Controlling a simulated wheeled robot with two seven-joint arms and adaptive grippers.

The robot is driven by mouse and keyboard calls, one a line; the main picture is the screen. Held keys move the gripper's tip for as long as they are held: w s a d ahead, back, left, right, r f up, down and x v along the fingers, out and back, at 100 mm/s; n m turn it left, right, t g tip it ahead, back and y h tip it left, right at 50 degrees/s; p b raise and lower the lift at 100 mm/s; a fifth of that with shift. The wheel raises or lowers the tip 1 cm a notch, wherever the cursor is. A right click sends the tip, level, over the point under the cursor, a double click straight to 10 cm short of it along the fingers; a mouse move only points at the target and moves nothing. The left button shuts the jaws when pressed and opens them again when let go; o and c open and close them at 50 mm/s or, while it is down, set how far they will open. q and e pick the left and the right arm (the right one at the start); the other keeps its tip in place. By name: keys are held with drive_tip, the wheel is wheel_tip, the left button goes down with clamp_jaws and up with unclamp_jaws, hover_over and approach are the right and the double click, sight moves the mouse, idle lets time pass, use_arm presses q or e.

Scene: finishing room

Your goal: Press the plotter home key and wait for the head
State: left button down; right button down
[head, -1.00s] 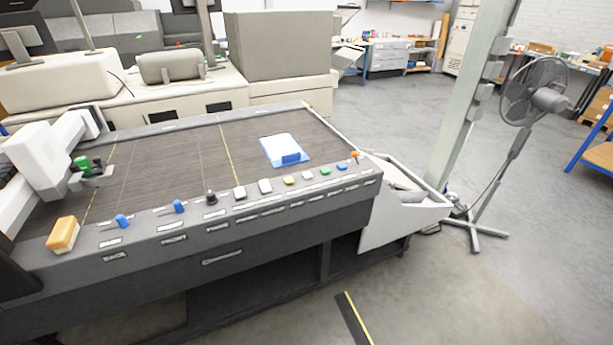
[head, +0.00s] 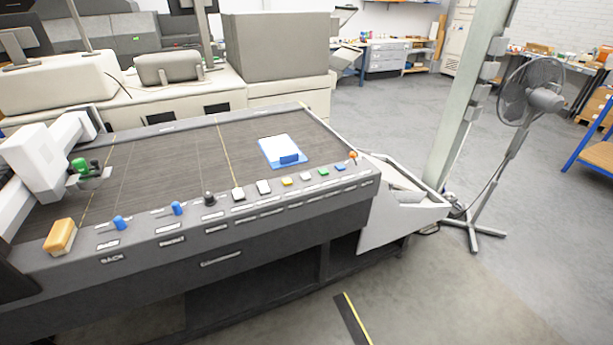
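The plotter (head: 165,160) is a wide dark flatbed table. Its white head carriage (head: 42,155), with green and black tool parts (head: 84,167), stands at the bed's left end. Along the front panel are two blue levers (head: 119,223), a black knob (head: 209,199) and a row of small keys: white (head: 238,194), white (head: 263,187), yellow (head: 287,181), white (head: 305,176), green (head: 323,171) and blue (head: 340,167). An orange-red knob (head: 353,156) is at the right end. Key labels are too small to read, so I cannot tell which is home. Neither gripper is in view.
A yellow-orange block (head: 60,237) sits at the panel's left. A blue-and-white clipboard-like item (head: 281,150) lies on the bed. A post (head: 468,100) and a standing fan (head: 532,95) are to the right.

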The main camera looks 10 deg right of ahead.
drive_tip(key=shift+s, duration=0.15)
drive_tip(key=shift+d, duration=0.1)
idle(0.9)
